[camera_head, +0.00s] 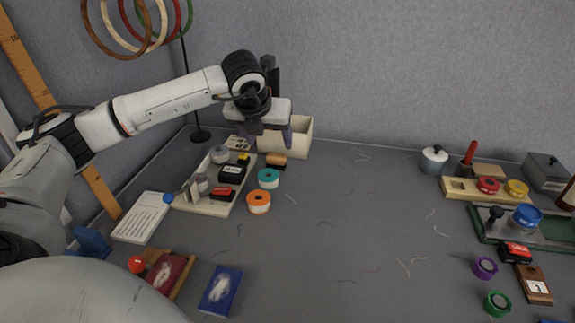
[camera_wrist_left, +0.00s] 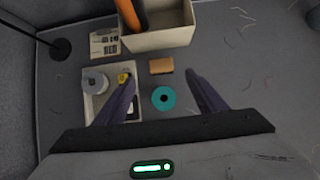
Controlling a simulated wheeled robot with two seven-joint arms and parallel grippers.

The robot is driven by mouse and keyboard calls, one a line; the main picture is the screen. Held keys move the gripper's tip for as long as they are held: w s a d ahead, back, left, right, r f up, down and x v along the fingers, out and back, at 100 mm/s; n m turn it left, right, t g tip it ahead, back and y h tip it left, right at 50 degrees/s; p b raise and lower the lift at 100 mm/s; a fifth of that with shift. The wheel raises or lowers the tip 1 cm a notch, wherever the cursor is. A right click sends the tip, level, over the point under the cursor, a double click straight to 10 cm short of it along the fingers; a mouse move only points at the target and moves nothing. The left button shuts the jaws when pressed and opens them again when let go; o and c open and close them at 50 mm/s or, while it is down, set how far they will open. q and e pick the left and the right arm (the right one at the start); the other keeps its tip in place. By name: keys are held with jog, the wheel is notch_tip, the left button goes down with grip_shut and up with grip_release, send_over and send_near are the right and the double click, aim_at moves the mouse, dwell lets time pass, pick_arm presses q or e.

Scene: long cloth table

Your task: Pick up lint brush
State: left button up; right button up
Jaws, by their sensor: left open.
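A small tan block with a dark underside, which looks like the lint brush (camera_head: 276,159), lies on the grey cloth in front of the cream box. It also shows in the left wrist view (camera_wrist_left: 161,66), between the lines of the two fingers and just beyond their tips. My left gripper (camera_head: 267,137) is open and empty, pointing down above and behind the brush in the head view. Its fingers also show in the left wrist view (camera_wrist_left: 158,79). They are apart from the brush. My right gripper is not in view.
The cream box (camera_head: 300,137) stands behind the brush, holding an orange and a black item (camera_wrist_left: 130,15). A cream tray (camera_head: 185,205) of small items is on the left. Teal (camera_head: 268,178) and orange (camera_head: 258,202) rolls lie in front. The middle cloth is mostly clear, with loose threads.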

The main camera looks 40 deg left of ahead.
aim_at(276, 155)
pick_arm(q)
jog(key=x, duration=1.1)
jog(key=shift+w+p, duration=0.1)
jog(key=shift+p, duration=0.3)
jog(key=shift+c, duration=0.5)
jog(key=c, duration=1)
